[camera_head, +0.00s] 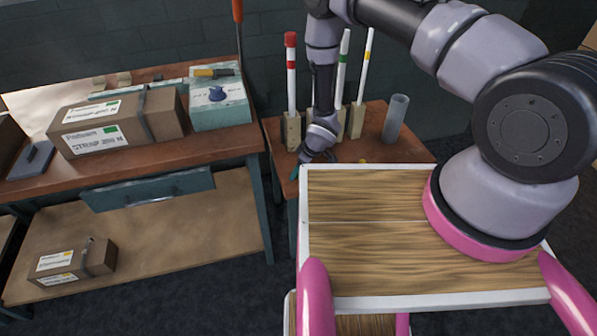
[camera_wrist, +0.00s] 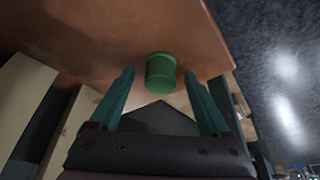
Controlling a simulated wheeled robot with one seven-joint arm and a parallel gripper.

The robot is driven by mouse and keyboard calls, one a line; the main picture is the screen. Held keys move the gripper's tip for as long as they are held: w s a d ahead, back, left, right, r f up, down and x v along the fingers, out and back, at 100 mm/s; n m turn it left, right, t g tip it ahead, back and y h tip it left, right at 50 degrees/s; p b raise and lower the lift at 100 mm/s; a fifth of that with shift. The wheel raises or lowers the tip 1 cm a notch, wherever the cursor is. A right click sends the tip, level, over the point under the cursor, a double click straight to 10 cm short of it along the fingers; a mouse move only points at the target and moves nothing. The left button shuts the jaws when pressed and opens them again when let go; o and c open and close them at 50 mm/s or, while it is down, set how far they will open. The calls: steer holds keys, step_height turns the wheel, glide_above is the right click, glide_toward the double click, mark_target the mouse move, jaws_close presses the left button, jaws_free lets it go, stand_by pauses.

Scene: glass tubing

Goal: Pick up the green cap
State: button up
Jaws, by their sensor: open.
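The green cap (camera_wrist: 161,72) is a short cylinder on the reddish-brown table top (camera_wrist: 110,30), near its edge, in the wrist view. My gripper (camera_wrist: 159,75) is open, with one teal finger on each side of the cap's near part in the picture. Gaps show between the cap and both fingers, and I cannot tell how far the fingertips are from it in depth. In the head view my gripper (camera_head: 302,170) is low over the left front part of the small table (camera_head: 343,150). The cap cannot be made out there.
Wooden holders (camera_head: 293,132) with red, green and yellow marked tubes stand behind my gripper. A clear grey cylinder (camera_head: 395,118) stands at the right, and a small yellow piece (camera_head: 362,161) lies on the table. A workbench with boxes (camera_head: 118,123) is to the left.

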jaws_close()
step_height(320, 180, up, 10)
stand_by(0.7)
